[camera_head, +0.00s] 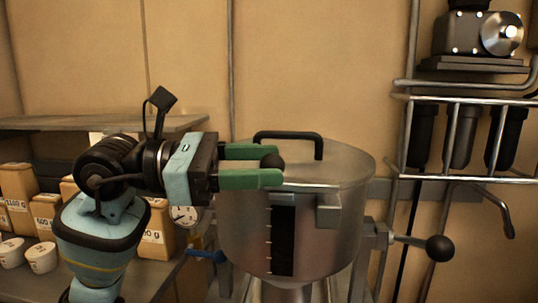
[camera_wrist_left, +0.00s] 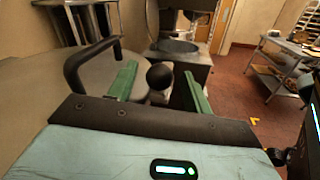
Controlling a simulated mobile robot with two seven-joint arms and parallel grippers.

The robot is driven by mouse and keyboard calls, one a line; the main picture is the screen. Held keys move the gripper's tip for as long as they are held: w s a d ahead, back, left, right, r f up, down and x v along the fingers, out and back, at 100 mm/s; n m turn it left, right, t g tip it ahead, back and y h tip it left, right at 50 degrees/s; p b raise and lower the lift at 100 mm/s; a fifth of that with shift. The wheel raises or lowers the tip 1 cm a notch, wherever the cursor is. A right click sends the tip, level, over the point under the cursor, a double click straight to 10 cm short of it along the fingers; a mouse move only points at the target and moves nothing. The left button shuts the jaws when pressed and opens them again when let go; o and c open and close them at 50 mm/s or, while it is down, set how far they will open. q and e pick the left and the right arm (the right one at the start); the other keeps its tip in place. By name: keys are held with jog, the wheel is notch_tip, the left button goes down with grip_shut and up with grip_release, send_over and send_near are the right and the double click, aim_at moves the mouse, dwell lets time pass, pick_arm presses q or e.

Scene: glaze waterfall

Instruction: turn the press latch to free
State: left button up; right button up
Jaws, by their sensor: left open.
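My left gripper (camera_head: 279,166) reaches in from the left at the lid of the metal vessel (camera_head: 240,235). My right gripper is not in view.
A black arched handle (camera_head: 288,136) stands on the lid (camera_head: 345,168), close to the fingers. A lever with a black ball (camera_head: 439,248) sticks out at the vessel's right. Labelled boxes (camera_head: 18,195) stand on the left shelf. A pipe rack (camera_head: 470,100) is at the right.

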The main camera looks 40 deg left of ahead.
pick_arm(q)
jog(key=shift+x, duration=0.9)
jog(key=shift+c, duration=0.4)
grip_shut()
